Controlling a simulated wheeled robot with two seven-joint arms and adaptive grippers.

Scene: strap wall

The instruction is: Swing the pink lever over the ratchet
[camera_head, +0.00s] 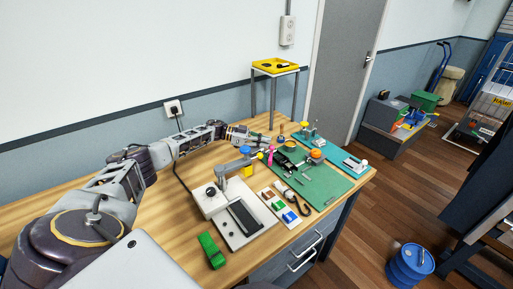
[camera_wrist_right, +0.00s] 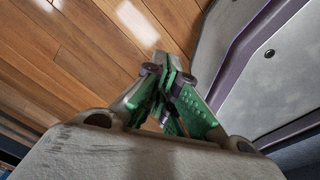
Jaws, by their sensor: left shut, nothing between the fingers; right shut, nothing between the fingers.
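A small pink part (camera_head: 271,156), which looks like the pink lever, stands on the bench near the left edge of the green mat. It is too small to tell its tilt. Dark parts beside it may be the ratchet, but I cannot make it out clearly. My left gripper (camera_head: 264,140) reaches in from the left, just behind and above the pink part. It looks shut and empty, and I see no clear contact. My right gripper (camera_wrist_right: 168,95) shows in the right wrist view, shut with its green pads together and nothing held, over the wooden floor.
A grey stand with a jointed arm (camera_head: 211,198) stands in front of the pink part. A green block (camera_head: 211,250) lies at the bench's front left. A tray of coloured pieces (camera_head: 287,207) sits beside the green mat (camera_head: 325,187). A yellow-topped stand (camera_head: 275,67) rises behind.

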